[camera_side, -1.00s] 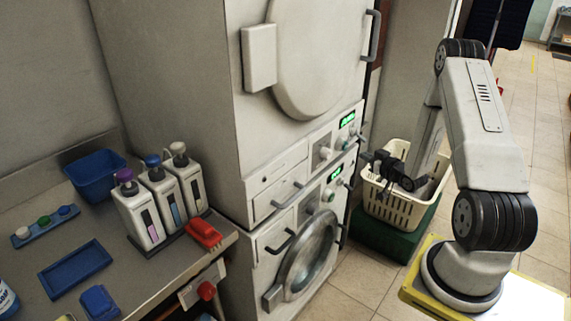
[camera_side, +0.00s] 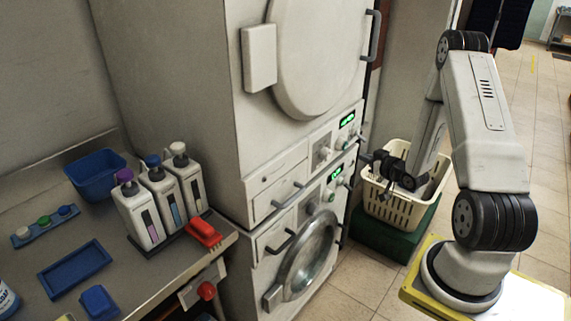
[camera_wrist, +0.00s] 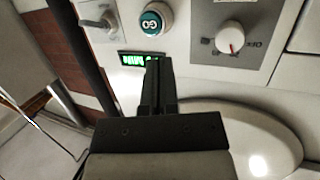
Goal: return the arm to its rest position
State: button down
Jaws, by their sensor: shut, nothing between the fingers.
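My gripper (camera_side: 370,160) is in front of the right edge of the stacked machines, close to the lower control panel in the side view. In the wrist view its fingers (camera_wrist: 158,65) are shut together with nothing between them. They point at the panel, just below a green GO button (camera_wrist: 154,20) and partly over a lit green display (camera_wrist: 138,58). A dial (camera_wrist: 229,38) with a red mark is to the right. I cannot tell the gap between fingertips and panel. My arm is bent, with its forearm hanging down in front of the basket.
A cream laundry basket (camera_side: 393,211) stands on a green block (camera_side: 385,237) below my gripper. The lower machine's round door (camera_side: 312,255) is shut. A counter (camera_side: 75,215) at left holds several bottles, a blue bin (camera_side: 96,176) and a red object (camera_side: 204,233). Floor at right is clear.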

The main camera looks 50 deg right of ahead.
jog(key=w+a+r+n+g+y, duration=0.1)
jog(key=w+a+r+g, duration=0.15)
jog(key=a, duration=0.45)
jog(key=w+a+r+n+g+y, duration=0.1)
jog(key=w+a+r+g, duration=0.15)
jog(key=a, duration=0.45)
jog(key=s+a+r+g+y, duration=0.1)
jog(key=s+a+g, duration=0.2)
jog(key=a, duration=0.6)
jog(key=s+a+r+n+g+y, duration=0.1)
jog(key=s+a+r+g+y, duration=0.1)
jog(key=s+a+g, duration=0.2)
jog(key=s+a, duration=0.3)
jog(key=a, duration=0.3)
jog(key=shift+r+n, duration=0.15)
jog(key=shift+n, duration=0.15)
